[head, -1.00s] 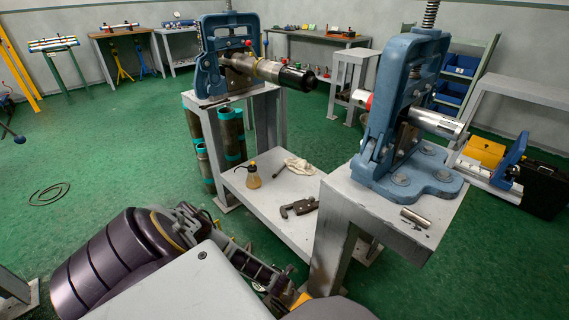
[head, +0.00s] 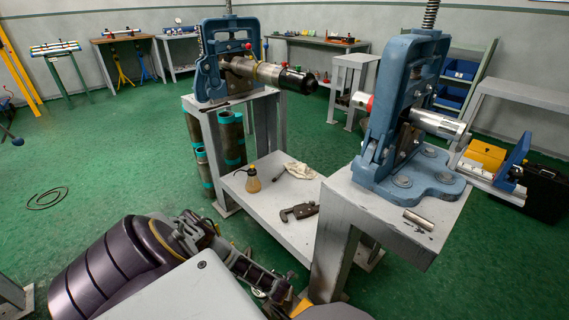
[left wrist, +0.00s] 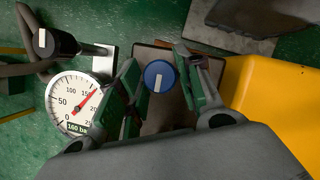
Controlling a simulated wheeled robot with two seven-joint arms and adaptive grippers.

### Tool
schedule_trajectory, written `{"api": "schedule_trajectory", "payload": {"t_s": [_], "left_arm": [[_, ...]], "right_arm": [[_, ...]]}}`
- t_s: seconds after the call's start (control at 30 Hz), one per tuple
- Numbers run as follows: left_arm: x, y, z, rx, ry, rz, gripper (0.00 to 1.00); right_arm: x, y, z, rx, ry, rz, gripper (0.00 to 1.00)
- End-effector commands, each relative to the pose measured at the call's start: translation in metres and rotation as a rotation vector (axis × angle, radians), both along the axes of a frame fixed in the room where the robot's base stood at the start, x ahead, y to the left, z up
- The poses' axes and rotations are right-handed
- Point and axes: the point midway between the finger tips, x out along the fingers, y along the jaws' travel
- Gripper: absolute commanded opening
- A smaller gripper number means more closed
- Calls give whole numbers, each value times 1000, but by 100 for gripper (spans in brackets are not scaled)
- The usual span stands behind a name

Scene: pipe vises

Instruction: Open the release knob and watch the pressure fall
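In the left wrist view, a round blue knob (left wrist: 160,76) with a white pointer mark sits between the two fingers of my left gripper (left wrist: 158,72). The fingers are apart, one on each side of the knob; I cannot tell whether they touch it. A white round gauge (left wrist: 72,102) lies left of the knob, partly covered by the left finger. Its red needle points to the upper right, near 150, and its readout shows about 160. In the head view my left gripper (head: 265,284) is low at the bottom centre, partly hidden. My right gripper is not in view.
A black part with a white-marked knob (left wrist: 45,42) is left of the gripper. A yellow body (left wrist: 272,108) stands close on the right. In the head view, a blue vise (head: 405,120) holds a pipe on the grey bench (head: 350,205); another vise (head: 212,62) stands behind.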

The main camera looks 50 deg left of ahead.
Motion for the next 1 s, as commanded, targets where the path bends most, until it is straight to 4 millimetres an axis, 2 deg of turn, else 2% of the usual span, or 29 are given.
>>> {"api": "schedule_trajectory", "payload": {"t_s": [0.03,0.17,0.67,0.77,1.0], "left_arm": [[0,0,0,0,0,0,24],[0,0,0,0,0,0,8],[0,-1,1,-1,1,93,7],[0,-1,1,0,0,150,7],[1,-3,2,-1,1,341,7]], "right_arm": [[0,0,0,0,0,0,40],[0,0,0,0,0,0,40],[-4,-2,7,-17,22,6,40],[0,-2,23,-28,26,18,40],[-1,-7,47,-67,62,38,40]]}}
